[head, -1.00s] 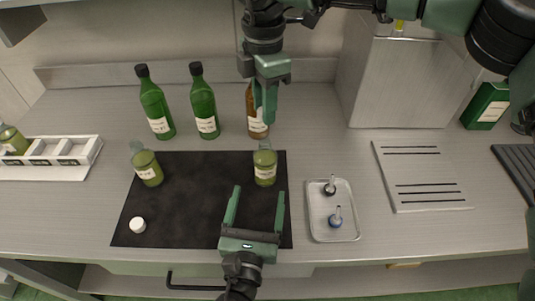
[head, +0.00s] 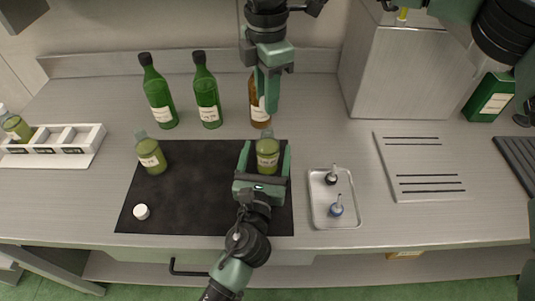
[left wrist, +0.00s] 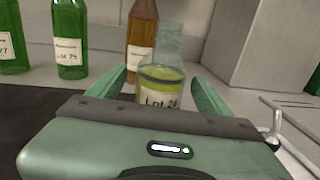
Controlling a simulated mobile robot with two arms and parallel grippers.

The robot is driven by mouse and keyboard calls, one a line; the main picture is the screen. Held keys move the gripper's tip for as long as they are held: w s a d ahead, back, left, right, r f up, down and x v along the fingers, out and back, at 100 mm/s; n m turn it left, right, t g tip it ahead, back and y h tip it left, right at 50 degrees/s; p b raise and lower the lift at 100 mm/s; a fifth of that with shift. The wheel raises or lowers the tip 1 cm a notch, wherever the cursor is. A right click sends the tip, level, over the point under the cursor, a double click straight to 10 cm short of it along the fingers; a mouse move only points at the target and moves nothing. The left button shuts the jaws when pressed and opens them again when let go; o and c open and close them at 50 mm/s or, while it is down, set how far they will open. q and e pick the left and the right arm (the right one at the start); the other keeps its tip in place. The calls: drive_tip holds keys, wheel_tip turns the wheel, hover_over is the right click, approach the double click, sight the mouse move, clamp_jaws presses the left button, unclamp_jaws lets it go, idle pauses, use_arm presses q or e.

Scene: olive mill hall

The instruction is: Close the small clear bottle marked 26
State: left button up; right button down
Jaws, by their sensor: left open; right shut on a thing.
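The small clear bottle (head: 267,156) holds yellow-green liquid and stands upright on the right part of the black mat (head: 205,205). In the left wrist view its label, partly cut off by my gripper, reads "Lot 2" and an unclear digit, and its clear neck (left wrist: 162,45) shows no cap. My left gripper (head: 266,155) is open, with one finger on each side of this bottle. My right gripper (head: 268,95) is shut above and behind the bottle, pointing down; what it holds is hidden by its fingers. A white cap (head: 141,212) lies on the mat's left front.
Another small bottle (head: 151,155) stands at the mat's back left. Green bottles (head: 207,93) and a brown bottle (head: 260,112) stand behind. A metal tray (head: 351,219) with two stoppers is right of the mat; a white rack (head: 87,150) is far left.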

sight(267, 130)
use_arm(q)
drive_tip(key=shift+w+d, duration=0.1)
drive_tip(key=shift+w, duration=0.65)
drive_tip(key=shift+c, duration=0.3)
clamp_jaws()
use_arm(e)
drive_tip(key=shift+f, duration=2.5)
drive_tip(key=shift+f, duration=0.1)
drive_tip(key=shift+f, duration=0.8)
drive_tip(key=shift+f, duration=0.55)
